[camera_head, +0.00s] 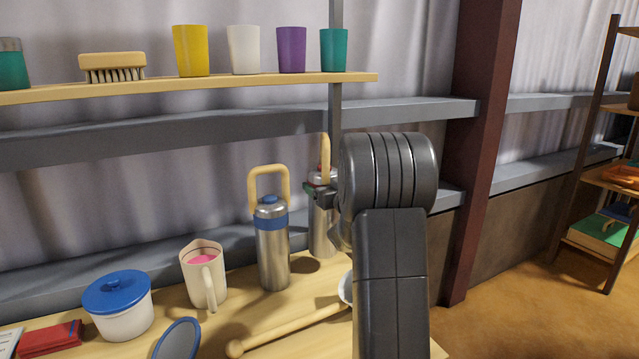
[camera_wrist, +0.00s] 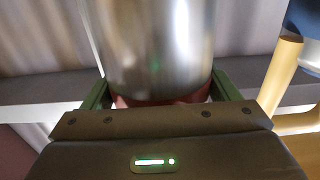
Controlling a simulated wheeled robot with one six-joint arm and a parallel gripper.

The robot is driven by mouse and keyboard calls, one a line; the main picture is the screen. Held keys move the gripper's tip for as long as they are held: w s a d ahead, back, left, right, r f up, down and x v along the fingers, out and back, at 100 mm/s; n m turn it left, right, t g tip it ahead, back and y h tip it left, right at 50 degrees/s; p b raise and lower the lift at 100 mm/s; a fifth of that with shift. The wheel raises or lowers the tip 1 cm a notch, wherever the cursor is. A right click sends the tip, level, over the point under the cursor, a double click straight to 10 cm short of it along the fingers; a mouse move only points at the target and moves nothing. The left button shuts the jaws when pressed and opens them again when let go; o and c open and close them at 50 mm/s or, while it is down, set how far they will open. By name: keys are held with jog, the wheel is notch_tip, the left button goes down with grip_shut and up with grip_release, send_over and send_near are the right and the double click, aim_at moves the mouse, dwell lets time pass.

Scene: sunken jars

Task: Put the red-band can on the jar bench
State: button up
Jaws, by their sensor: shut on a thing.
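The red-band can (camera_head: 322,232) is a steel can with a red band near its top and a tan loop handle. In the head view it is at the back of the wooden bench (camera_head: 240,302), partly hidden by my arm. My gripper (camera_head: 324,190) is shut on it near the band. In the wrist view the can's steel body (camera_wrist: 155,45) fills the space between my gripper's fingers (camera_wrist: 160,92), with the red band low in the picture. The can looks upright; I cannot tell whether its base touches the bench.
A blue-band can (camera_head: 272,245) stands close left of the red-band can. A mug (camera_head: 204,275), blue-lidded tub (camera_head: 118,308), blue round-headed item (camera_head: 178,338) and wooden-handled tool (camera_head: 290,332) are on the bench. A shelf (camera_head: 220,84) with cups is above; a post (camera_head: 484,130) is right.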

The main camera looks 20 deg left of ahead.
jog(key=shift+f+b, duration=0.85)
jog(key=shift+f, duration=1.8)
jog(key=o, duration=2)
jog(key=shift+s+f, duration=0.1)
jog(key=shift+f, duration=0.2)
jog(key=shift+c, duration=0.2)
jog(key=p+v, duration=0.1)
jog(key=v, duration=1.1)
